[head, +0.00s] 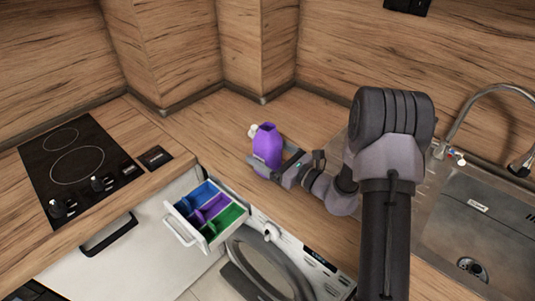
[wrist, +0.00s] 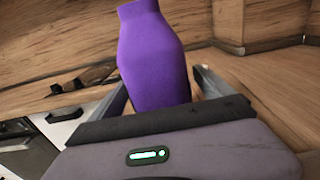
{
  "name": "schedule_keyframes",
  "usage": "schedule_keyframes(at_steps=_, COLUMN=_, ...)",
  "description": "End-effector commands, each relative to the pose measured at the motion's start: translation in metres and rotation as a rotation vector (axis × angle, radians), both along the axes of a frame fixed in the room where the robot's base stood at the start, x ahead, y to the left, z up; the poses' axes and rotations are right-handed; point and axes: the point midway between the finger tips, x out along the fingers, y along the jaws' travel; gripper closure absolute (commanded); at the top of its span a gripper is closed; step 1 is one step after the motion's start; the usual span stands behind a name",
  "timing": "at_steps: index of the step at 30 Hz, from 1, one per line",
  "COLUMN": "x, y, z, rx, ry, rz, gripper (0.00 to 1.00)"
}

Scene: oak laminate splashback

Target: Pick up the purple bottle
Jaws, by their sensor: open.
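The purple bottle (head: 267,146) stands upright on the wooden counter in the head view, with a white cap or top at its upper left. In the wrist view the purple bottle (wrist: 154,58) rises just ahead of the gripper body, its top cut off by the frame. My gripper (head: 275,166) is at the bottle's lower right side, low over the counter. Its jaws are open, with one finger seen to the right of the bottle in the wrist view (wrist: 160,88). The bottle stands between the fingers; whether either finger touches it I cannot tell.
An open drawer (head: 172,222) with blue, purple and green compartments juts out below the counter edge. A washing machine (head: 270,262) is beside it. A black hob (head: 78,160) is at left and a steel sink (head: 485,225) at right. Wooden walls stand behind the bottle.

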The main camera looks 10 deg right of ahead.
Motion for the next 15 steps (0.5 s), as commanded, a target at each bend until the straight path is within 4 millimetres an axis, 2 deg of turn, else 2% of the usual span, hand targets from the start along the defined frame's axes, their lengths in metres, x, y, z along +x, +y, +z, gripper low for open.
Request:
schedule_keyframes(at_steps=3, x=-0.0003, y=-0.0004, z=0.0006, rx=0.000, ry=0.000, rz=0.000, gripper=0.09)
schedule_keyframes(at_steps=15, x=-0.0007, y=-0.0006, z=0.0003, rx=0.000, ry=0.000, rz=0.000, gripper=0.88)
